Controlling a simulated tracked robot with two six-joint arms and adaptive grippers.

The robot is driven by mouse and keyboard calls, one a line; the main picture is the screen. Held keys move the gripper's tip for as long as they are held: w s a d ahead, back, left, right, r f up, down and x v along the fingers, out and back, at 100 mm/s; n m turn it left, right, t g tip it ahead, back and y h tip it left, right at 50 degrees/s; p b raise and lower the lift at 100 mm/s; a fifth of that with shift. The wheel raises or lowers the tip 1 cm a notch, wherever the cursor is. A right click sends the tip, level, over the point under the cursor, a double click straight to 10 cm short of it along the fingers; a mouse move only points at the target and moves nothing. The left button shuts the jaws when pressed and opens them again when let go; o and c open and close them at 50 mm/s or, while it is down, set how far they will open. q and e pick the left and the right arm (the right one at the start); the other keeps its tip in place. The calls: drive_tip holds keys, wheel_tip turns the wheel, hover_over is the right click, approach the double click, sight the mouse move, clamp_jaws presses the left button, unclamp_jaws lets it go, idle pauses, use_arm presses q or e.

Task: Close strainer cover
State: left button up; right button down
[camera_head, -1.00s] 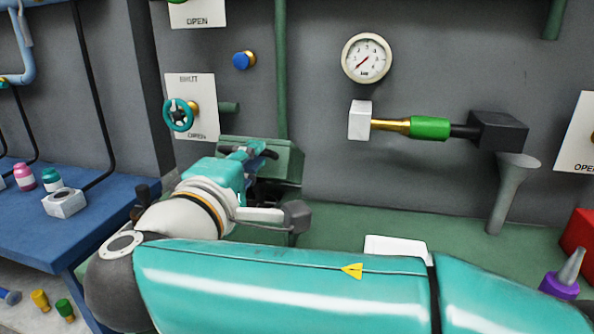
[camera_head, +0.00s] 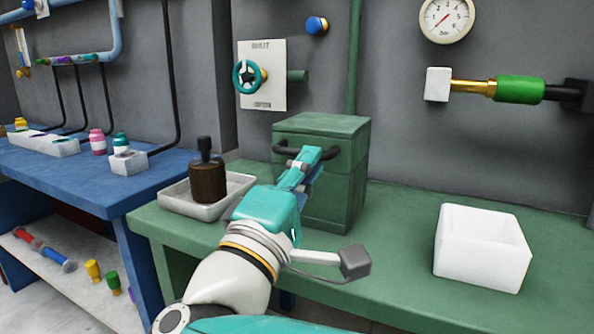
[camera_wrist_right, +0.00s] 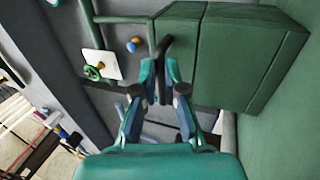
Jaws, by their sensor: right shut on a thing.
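The strainer is a green box (camera_head: 345,198) on the green bench against the wall. Its cover (camera_head: 330,122) is the top part, sitting squarely over the body with a thin seam between them. A dark bar handle (camera_head: 286,150) is on the cover's front. My right gripper (camera_head: 308,157) is shut on this handle. The right wrist view shows my right gripper (camera_wrist_right: 162,72) around the dark handle (camera_wrist_right: 165,44), beside the cover (camera_wrist_right: 180,36) and the body (camera_wrist_right: 250,58). The fingertips hide part of the handle. My left gripper is out of view.
A grey tray (camera_head: 238,184) holding a dark brown bottle-like part (camera_head: 207,182) lies left of the strainer. A white open bin (camera_head: 480,268) stands to the right. A handwheel valve (camera_head: 247,76) and a gauge (camera_head: 446,18) are on the wall. The bench between strainer and bin is clear.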

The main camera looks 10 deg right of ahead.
drive_tip(key=shift+w+d+f, duration=0.1)
drive_tip(key=shift+w+f, duration=0.05)
drive_tip(key=shift+f, duration=0.45)
drive_tip(key=c, duration=1.2)
unclamp_jaws()
drive_tip(key=shift+w, duration=0.15)
drive_tip(key=shift+r, duration=0.2)
wheel_tip(320, 180, up, 10)
drive_tip(key=shift+d+f, duration=0.1)
